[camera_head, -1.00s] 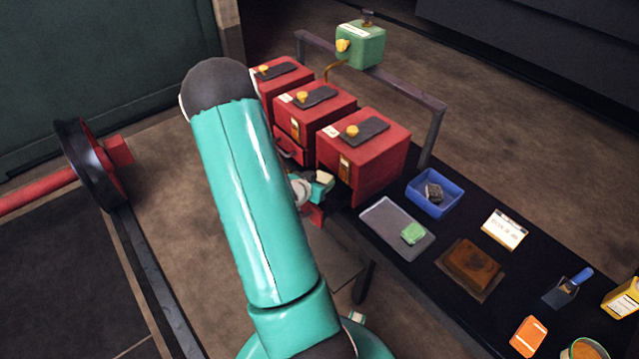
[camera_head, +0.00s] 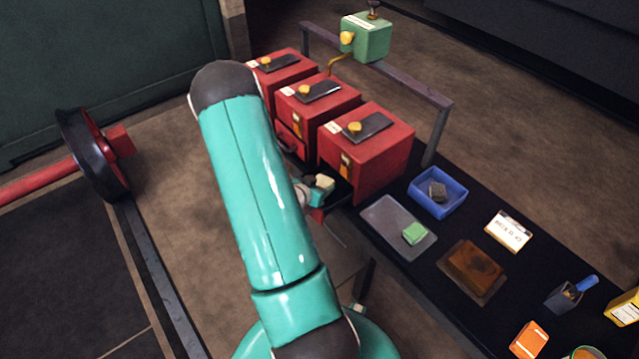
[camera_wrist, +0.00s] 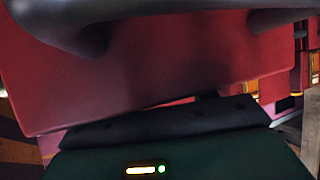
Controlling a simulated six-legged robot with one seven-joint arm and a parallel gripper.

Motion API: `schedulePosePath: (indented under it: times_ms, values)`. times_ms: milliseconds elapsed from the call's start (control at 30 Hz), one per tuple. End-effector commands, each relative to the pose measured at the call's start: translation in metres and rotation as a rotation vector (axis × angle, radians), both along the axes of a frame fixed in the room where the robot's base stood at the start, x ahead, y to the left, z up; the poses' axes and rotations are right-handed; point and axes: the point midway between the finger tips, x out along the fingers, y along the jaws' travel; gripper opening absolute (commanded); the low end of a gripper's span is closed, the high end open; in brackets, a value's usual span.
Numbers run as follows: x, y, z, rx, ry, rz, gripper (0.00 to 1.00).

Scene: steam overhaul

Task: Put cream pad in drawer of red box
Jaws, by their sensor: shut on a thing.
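The nearest red box (camera_head: 372,160) stands at the end of a row of three, with its drawer (camera_head: 318,214) pulled out and a dark inside showing. My gripper (camera_head: 318,187) is over this drawer, shut on a small cream pad (camera_head: 323,182). In the wrist view the red drawer front (camera_wrist: 170,75) with its dark handle (camera_wrist: 80,35) fills the upper part. My gripper's dark end (camera_wrist: 160,122) is along the edge of that front. The pad and fingertips are hidden there. I cannot tell if the pad touches the drawer floor.
A grey tray with a green block (camera_head: 414,232), a blue bin (camera_head: 437,193), a brown block (camera_head: 472,268) and a white card (camera_head: 508,231) are on the black table to the right. A green valve box (camera_head: 366,38) stands on a rail behind.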

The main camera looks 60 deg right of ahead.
Motion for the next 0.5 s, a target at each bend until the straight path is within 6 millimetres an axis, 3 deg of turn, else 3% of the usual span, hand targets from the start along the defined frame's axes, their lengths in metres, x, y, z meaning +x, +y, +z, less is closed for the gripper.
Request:
schedulePosePath:
  times_ms: [367,400,500]
  values:
    - [0.002,0.004,-0.015,0.017,0.001,0.007,0.30]
    - [0.003,0.004,-0.015,0.018,0.001,0.007,0.58]
    - [0.003,0.004,-0.015,0.019,0.000,0.008,0.78]
